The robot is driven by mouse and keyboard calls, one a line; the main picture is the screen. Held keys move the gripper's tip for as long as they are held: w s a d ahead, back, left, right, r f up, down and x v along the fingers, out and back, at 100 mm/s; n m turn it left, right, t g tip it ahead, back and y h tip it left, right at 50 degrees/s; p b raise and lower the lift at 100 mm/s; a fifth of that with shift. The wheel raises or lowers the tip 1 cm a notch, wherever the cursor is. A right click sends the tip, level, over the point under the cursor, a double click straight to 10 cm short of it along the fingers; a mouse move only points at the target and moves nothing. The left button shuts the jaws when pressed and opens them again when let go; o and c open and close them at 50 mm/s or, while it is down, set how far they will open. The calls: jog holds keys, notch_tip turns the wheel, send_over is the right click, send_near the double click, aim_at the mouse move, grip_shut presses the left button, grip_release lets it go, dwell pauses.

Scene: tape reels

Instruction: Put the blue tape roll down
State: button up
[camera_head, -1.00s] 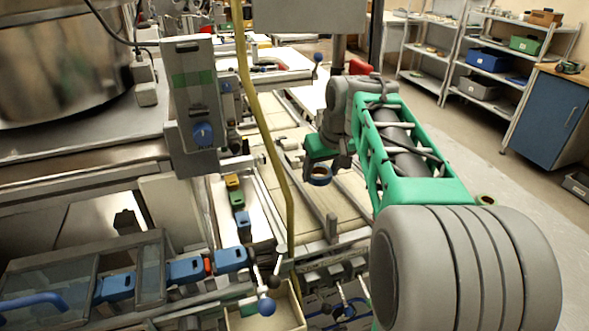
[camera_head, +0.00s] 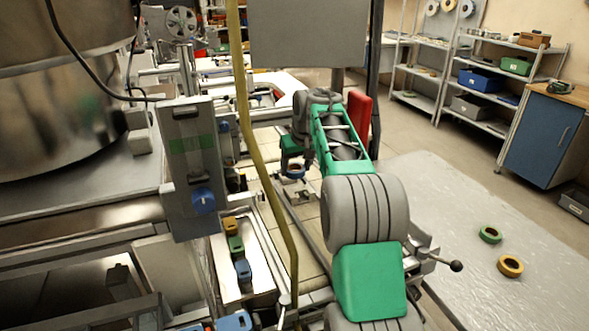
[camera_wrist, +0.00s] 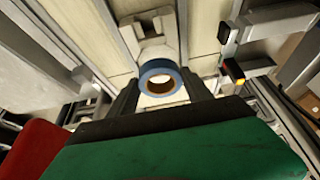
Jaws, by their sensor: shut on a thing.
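The blue tape roll (camera_wrist: 160,80) shows in the wrist view as a blue ring with a brown core, between the two dark fingers. In the head view the blue tape roll (camera_head: 296,170) is small, just below the end of my arm. My gripper (camera_wrist: 160,92) is shut on the roll; in the head view my gripper (camera_head: 294,160) is partly hidden by my green and grey arm. Beyond the roll in the wrist view is a pale panel with a light metal bracket; I cannot tell how far below the roll it lies.
A grey table (camera_head: 455,215) at right holds a green tape roll (camera_head: 490,234) and a yellow tape roll (camera_head: 510,266), with clear room around them. A yellow hose (camera_head: 262,165) hangs left of my arm. Machinery with a metal drum (camera_head: 60,130) fills the left. Shelves (camera_head: 480,75) stand at the back right.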

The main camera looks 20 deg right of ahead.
aim_at(295, 175)
jog(key=shift+w, duration=0.55)
jog(key=shift+f, duration=1.75)
jog(key=shift+f, duration=0.1)
jog(key=shift+f+b, duration=0.35)
jog(key=shift+f, duration=0.15)
jog(key=o, duration=1.3)
jog(key=shift+o, duration=0.2)
jog(key=p+v, duration=0.1)
jog(key=v, duration=1.2)
jog(key=shift+w+r, duration=0.1)
jog(key=shift+w, duration=0.05)
